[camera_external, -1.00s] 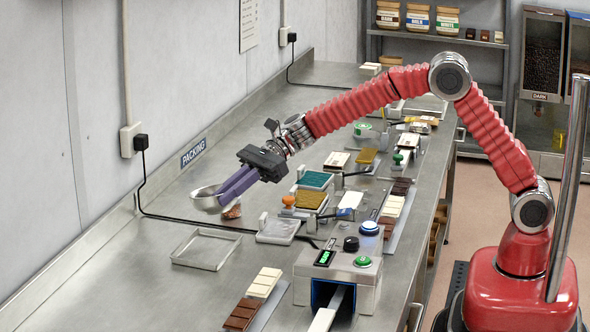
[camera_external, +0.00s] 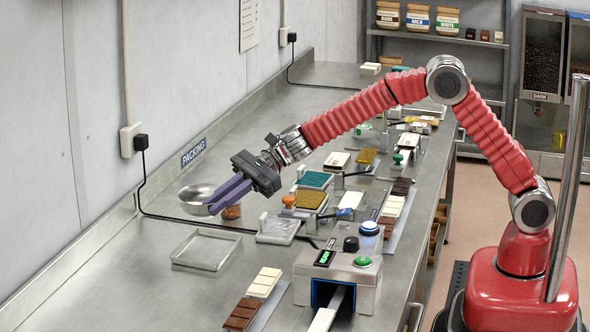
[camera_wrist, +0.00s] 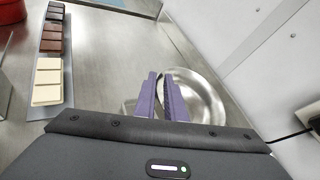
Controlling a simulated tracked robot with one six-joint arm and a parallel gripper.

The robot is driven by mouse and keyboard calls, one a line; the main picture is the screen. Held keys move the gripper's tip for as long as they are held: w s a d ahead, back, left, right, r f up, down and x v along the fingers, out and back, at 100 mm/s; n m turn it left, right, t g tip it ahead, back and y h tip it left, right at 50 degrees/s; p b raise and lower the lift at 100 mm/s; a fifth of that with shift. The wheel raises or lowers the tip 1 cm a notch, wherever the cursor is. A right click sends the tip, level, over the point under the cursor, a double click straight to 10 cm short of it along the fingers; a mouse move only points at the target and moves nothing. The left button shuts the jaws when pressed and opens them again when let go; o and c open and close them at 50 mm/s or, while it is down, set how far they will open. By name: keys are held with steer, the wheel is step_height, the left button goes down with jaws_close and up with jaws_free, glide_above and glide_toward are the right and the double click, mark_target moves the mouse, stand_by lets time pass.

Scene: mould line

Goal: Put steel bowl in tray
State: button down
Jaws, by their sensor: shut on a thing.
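My gripper (camera_external: 213,209) has purple fingers shut on the bowl's rim; in the wrist view the fingers (camera_wrist: 163,78) lie along the rim's left side. I cannot tell how far the bowl is above the bench. The tray (camera_external: 193,266) is a shallow, clear, rectangular tray, empty, on the bench in front of the bowl.
A small brown item (camera_external: 231,212) sits just right of the fingertips. A black cable (camera_external: 185,219) crosses the bench between bowl and tray. A grey machine (camera_external: 372,287) and chocolate bars (camera_external: 243,312) stand right of the tray. The bench left of the tray is clear.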

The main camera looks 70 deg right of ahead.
mark_target(207, 249)
steer(key=shift+f, duration=3.1)
steer(key=shift+f, duration=0.1)
steer(key=shift+f, duration=1.75)
steer(key=c, duration=1.8)
jaws_free()
steer(key=shift+f, duration=0.1)
